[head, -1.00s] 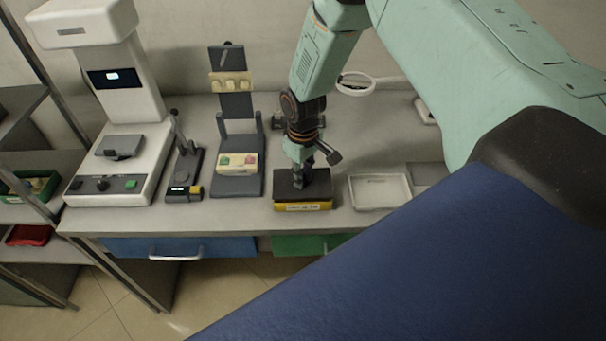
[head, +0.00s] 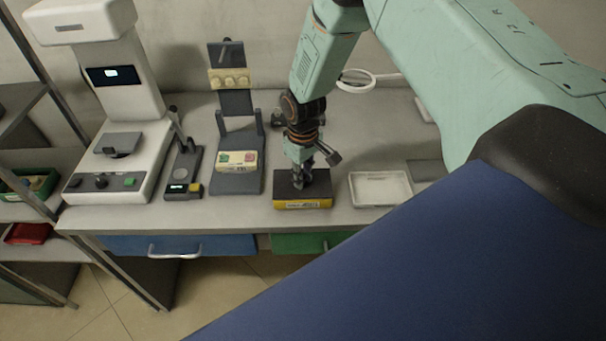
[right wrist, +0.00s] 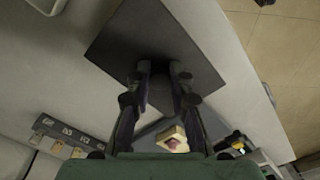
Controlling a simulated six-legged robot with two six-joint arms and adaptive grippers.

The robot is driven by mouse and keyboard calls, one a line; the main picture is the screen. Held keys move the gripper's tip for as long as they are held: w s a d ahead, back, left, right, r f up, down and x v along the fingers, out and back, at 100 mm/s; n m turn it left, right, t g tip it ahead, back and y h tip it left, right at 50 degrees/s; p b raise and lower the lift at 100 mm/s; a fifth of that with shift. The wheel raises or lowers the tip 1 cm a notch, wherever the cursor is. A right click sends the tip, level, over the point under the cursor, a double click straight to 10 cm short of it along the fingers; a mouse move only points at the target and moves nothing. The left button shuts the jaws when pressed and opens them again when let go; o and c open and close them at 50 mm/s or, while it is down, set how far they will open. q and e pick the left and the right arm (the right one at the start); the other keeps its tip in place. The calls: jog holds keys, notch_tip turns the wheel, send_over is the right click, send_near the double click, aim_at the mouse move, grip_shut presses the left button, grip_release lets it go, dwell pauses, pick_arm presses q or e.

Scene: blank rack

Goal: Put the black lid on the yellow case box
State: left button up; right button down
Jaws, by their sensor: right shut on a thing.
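The yellow case box (head: 303,204) stands near the front edge of the bench in the head view, and its yellow front with a label shows. The black lid (head: 289,183) lies over its top; I cannot tell whether it is fully seated. My right gripper (head: 305,183) points down and is shut on the lid's upper side. In the right wrist view the lid (right wrist: 150,35) is a dark square plate that hides the box, with both fingertips (right wrist: 160,75) at its middle. My left gripper is not in view.
A white tray (head: 380,189) stands right of the box. A dark stand (head: 236,180) with a small labelled box (head: 238,160) is to its left. A white machine (head: 118,160) is at far left. A ring lamp (head: 356,81) is behind.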

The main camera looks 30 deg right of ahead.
jog(key=shift+f, duration=0.25)
jog(key=c, duration=1.1)
grip_release()
notch_tip(320, 180, up, 12)
jog(key=shift+r, duration=0.1)
jog(key=s+a+f+m, duration=0.1)
jog(key=s+a+f, duration=0.3)
jog(key=s+f, duration=0.55)
jog(key=s+a+f+m, duration=0.1)
jog(key=s+a+f, duration=0.3)
jog(key=s+f, duration=0.55)
jog(key=s+r+m, duration=0.1)
jog(key=s+r, duration=0.2)
jog(key=s, duration=1.1)
jog(key=f+b, duration=0.4)
jog(key=w+f+b, duration=0.1)
jog(key=f+b, duration=0.9)
jog(key=shift+w+a+f, duration=0.2)
jog(key=shift+w+f, duration=0.05)
jog(key=shift+w, duration=0.05)
